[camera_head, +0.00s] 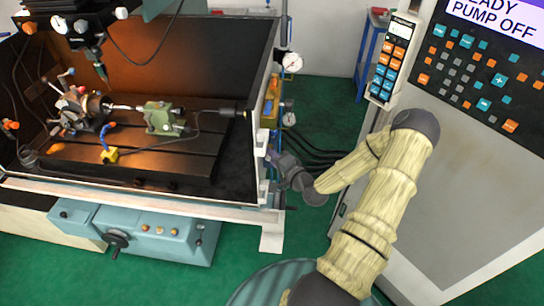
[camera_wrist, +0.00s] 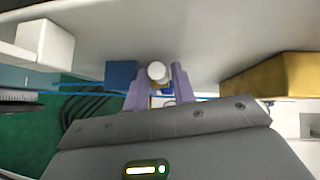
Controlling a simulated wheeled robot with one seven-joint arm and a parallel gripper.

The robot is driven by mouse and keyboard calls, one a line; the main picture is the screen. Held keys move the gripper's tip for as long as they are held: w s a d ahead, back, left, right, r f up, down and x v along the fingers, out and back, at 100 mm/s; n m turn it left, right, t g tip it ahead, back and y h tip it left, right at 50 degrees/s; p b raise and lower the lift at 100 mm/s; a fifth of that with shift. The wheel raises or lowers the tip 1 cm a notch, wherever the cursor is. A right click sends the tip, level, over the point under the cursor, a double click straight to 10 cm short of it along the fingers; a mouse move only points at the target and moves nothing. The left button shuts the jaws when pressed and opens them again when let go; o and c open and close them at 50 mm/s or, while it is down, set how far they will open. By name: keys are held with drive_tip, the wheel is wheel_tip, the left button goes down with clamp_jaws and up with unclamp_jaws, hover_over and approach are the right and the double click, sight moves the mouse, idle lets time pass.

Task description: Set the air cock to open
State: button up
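My gripper (camera_head: 282,163) is at the right side of the machine, beside the enclosure's outer wall. In the wrist view my gripper (camera_wrist: 160,80) has its two purple fingers apart, with a small white round-ended part (camera_wrist: 157,72) between the tips. I cannot tell whether the fingers touch this part or only stand on either side of it. A blue block (camera_wrist: 120,72) is just left of the fingers. I cannot make out the air cock's handle or its position for certain; in the head view my gripper covers part of that wall.
A dial gauge (camera_head: 292,62) and a yellow box (camera_head: 271,88) are on the wall above my gripper. Dark hoses (camera_head: 318,152) run to the right. A control cabinet (camera_head: 470,150) stands at right. In the wrist view, a yellow block (camera_wrist: 270,75) and a white block (camera_wrist: 45,42) flank the fingers.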

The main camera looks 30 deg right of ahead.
clamp_jaws()
drive_tip(key=shift+d+n+y, duration=0.2)
drive_tip(key=shift+n+y, duration=0.2)
drive_tip(key=shift+y, duration=0.2)
drive_tip(key=shift+w+d+n+g+y+b, duration=0.4)
drive_tip(key=shift+d+n+g+y+b, duration=0.5)
drive_tip(key=shift+n+g+y, duration=1.5)
drive_tip(key=shift+w+d+n+g+y+b, duration=0.35)
drive_tip(key=shift+d+n+g+y+b, duration=0.55)
drive_tip(key=shift+n+g+y, duration=1.5)
drive_tip(key=shift+w+d+n+g+y+b, duration=0.4)
drive_tip(key=shift+d+n+g+y+b, duration=0.75)
drive_tip(key=shift+n+g, duration=2.15)
drive_tip(key=shift+a+g+y, duration=0.25)
drive_tip(key=shift+a+g, duration=0.05)
drive_tip(key=shift+g, duration=0.3)
